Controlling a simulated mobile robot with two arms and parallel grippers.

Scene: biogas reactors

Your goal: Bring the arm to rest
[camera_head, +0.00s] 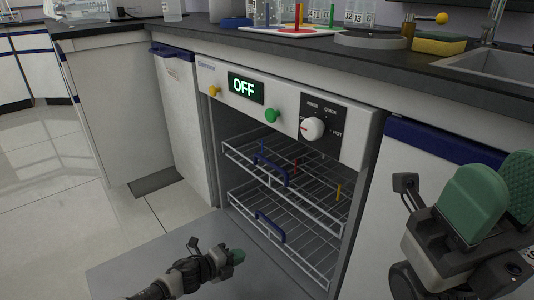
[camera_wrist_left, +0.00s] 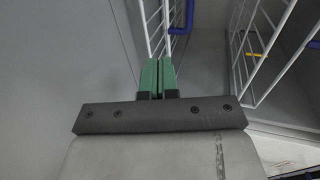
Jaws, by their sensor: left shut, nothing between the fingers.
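My left gripper (camera_head: 237,257) is low in the head view, above the lowered grey door (camera_head: 125,268) of the washer and in front of its racks. In the left wrist view its two green fingers (camera_wrist_left: 158,78) are together with nothing between them. The wire racks of the washer show just beyond the fingertips; I see no clear contact. My right gripper (camera_head: 507,190) is large at the right edge of the head view. Its green fingers stand apart, with the textured inner face of one showing, and no object shows between them. Part of it is cut off by the frame.
The open washer (camera_head: 289,115) reads OFF. Its upper rack (camera_head: 325,207) and lower rack (camera_head: 295,253) have blue handles. The counter above holds a pegged board (camera_head: 285,31), glassware, a sponge (camera_head: 438,43) and a sink (camera_head: 490,64). Free floor (camera_head: 45,165) lies at the left.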

